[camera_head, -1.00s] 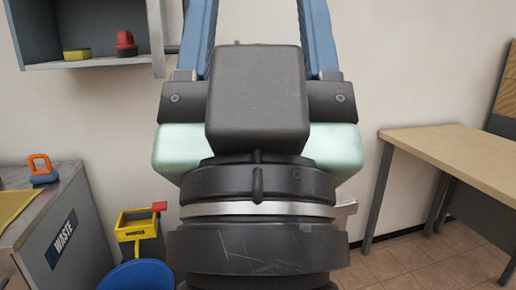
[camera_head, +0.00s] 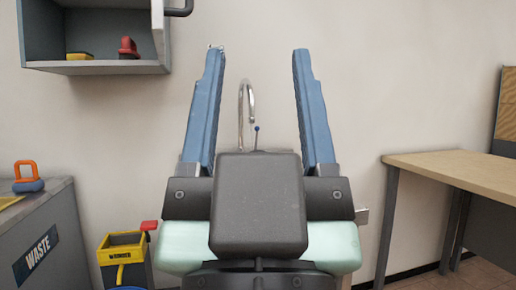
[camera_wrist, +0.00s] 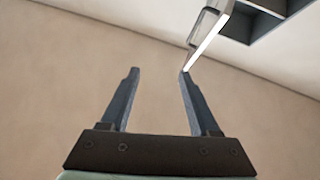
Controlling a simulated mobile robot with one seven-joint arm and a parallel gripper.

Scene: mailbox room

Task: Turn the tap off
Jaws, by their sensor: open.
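The tap is a thin silver gooseneck spout (camera_head: 246,98) in the head view, standing against the wall behind my gripper. A small upright lever with a blue tip (camera_head: 256,130) shows just right of the spout. The tap's base is hidden behind my gripper body. My gripper (camera_head: 257,52) is open and empty, with its two blue fingers pointing up, one on each side of the tap in the picture. I cannot tell how far in front of the tap it is. In the wrist view my gripper (camera_wrist: 158,75) is open against bare wall, with no tap in sight.
A grey wall cabinet (camera_head: 95,67) hangs at upper left; a cabinet also shows in the wrist view (camera_wrist: 270,20). A grey waste unit (camera_head: 50,240) and a yellow bucket (camera_head: 122,250) stand at lower left. A wooden table (camera_head: 455,170) is at right. The wall between is clear.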

